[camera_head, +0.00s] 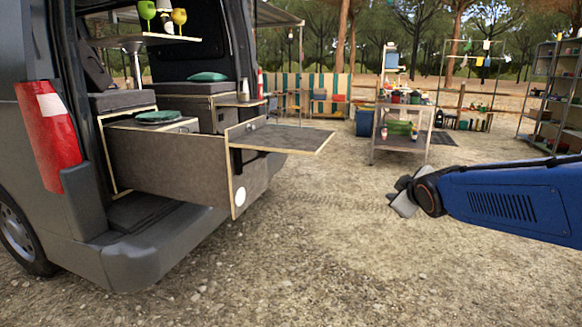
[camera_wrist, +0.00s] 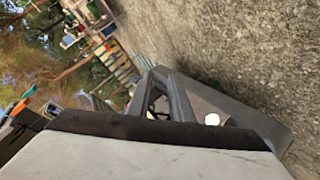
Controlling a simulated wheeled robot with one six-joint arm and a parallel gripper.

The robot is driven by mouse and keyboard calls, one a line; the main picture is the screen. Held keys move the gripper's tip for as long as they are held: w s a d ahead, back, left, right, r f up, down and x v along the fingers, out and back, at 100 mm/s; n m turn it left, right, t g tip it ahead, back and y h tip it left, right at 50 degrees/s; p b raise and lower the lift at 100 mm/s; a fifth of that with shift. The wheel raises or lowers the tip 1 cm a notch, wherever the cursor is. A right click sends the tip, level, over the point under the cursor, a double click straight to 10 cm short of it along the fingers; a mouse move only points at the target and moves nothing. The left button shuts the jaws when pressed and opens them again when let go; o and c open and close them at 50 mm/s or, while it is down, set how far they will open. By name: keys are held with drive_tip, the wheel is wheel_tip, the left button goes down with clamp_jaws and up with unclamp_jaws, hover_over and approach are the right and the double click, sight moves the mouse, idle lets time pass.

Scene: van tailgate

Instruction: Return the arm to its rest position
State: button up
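My arm, with a blue link, reaches in from the right edge of the head view. My gripper (camera_head: 401,198) is at its end, in the air over the gravel and to the right of the van's tail. No object shows in it. In the wrist view, grey gripper parts (camera_wrist: 165,92) stick out past the pale wrist housing. The fingertips are too small and overlapped to tell how far apart they are.
The van's pulled-out drawer unit (camera_head: 165,165) and its side flap table (camera_head: 285,137) jut out at left, apart from my gripper. A metal work table (camera_head: 398,145) with several items stands behind. A shelf rack (camera_head: 552,95) is at right. The gravel (camera_head: 330,260) in front is clear.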

drive_tip(key=s+f+m+g, duration=0.2)
drive_tip(key=s+f+m, duration=0.1)
drive_tip(key=s, duration=0.8)
drive_tip(key=s+f+m+g, duration=0.3)
drive_tip(key=s+f, duration=0.2)
drive_tip(key=s, duration=0.7)
drive_tip(key=s+f+m+g, duration=0.2)
drive_tip(key=s+f, duration=0.3)
drive_tip(key=s, duration=0.6)
drive_tip(key=shift+s+a+m+g, duration=0.4)
drive_tip(key=shift+m, duration=0.2)
